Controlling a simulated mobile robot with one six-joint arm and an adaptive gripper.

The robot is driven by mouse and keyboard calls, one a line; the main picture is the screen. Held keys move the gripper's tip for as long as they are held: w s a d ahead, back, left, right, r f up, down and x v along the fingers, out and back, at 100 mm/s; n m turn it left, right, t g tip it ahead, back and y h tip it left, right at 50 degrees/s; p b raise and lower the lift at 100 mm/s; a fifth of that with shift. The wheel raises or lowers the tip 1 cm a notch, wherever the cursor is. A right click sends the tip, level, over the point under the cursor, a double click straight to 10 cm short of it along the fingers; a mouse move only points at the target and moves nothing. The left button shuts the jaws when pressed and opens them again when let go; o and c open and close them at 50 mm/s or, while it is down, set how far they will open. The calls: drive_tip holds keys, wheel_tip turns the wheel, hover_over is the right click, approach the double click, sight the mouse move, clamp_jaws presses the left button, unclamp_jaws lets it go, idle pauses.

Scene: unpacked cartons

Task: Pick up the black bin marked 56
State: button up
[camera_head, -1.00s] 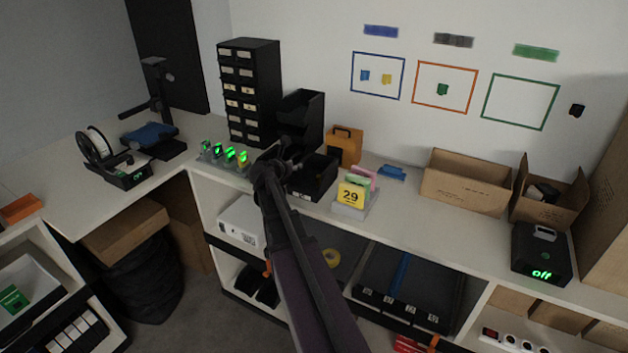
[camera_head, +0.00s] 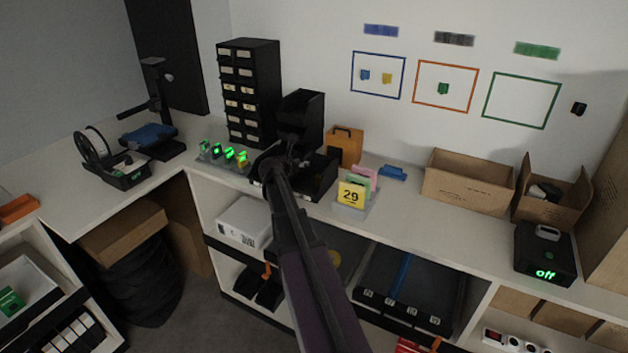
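Two black open bins stand at the back of the counter, beside the drawer tower. The upper bin (camera_head: 301,108) sits above and behind the lower bin (camera_head: 322,180). I cannot read a 56 on either one. My gripper (camera_head: 287,158) is in front of these bins, close to the lower bin's left side, and hides part of it. Whether it touches a bin is not clear. The fingers are dark against the dark bins, so I cannot tell whether they are open or shut.
The black drawer tower (camera_head: 249,92) and green-lit devices (camera_head: 226,155) are left of the bins. An orange-brown bag (camera_head: 346,146) and the yellow 29 card (camera_head: 352,193) stand to the right. Open cartons (camera_head: 468,185) are farther right. Some counter is clear in front of them.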

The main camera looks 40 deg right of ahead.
idle(0.3)
clamp_jaws()
drive_tip(key=shift+r, duration=0.1)
wheel_tip(320, 180, up, 10)
drive_tip(key=p, duration=1)
idle(0.8)
